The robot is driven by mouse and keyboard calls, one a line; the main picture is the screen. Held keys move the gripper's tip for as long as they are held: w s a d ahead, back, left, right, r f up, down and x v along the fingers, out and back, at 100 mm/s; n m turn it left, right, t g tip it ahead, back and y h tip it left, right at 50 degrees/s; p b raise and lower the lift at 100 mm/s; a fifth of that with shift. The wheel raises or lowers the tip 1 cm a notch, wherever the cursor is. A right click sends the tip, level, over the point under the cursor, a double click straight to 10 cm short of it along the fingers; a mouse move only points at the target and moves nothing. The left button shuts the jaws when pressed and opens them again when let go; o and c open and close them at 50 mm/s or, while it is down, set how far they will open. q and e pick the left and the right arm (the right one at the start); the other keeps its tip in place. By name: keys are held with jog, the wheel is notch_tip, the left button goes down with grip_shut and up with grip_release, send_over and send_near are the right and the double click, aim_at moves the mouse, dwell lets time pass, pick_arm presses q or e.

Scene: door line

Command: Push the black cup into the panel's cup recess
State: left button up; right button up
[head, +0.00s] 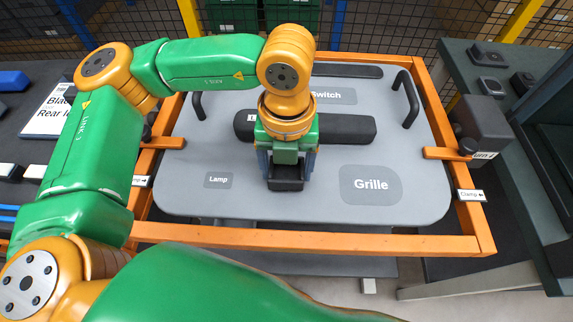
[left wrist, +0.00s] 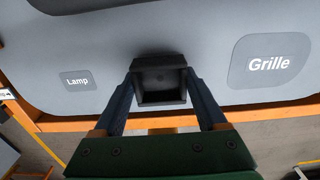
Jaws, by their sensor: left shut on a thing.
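The black cup (head: 285,185) is a small square, hollow box. It is over the lower middle of the grey door panel (head: 255,205), between the Lamp and Grille labels. My left gripper (head: 286,172) is shut on it; in the left wrist view the blue-grey fingers (left wrist: 163,90) grip the sides of the black cup (left wrist: 160,75). Its open hollow faces the wrist camera. The cup is at or close to the panel face; I cannot tell if it is seated. The cup recess is hidden behind the cup and gripper. My right gripper is out of view.
An orange frame (head: 300,240) surrounds the panel, with clamps at both sides. A dark bar (head: 345,128) lies across the panel behind my gripper, and black handles (head: 411,98) stand near its upper corners. A dark table (head: 490,65) with small parts stands right.

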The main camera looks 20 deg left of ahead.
pick_arm(q)
jog(key=shift+f+b, duration=0.6)
jog(key=shift+b, duration=0.1)
dwell(0.8)
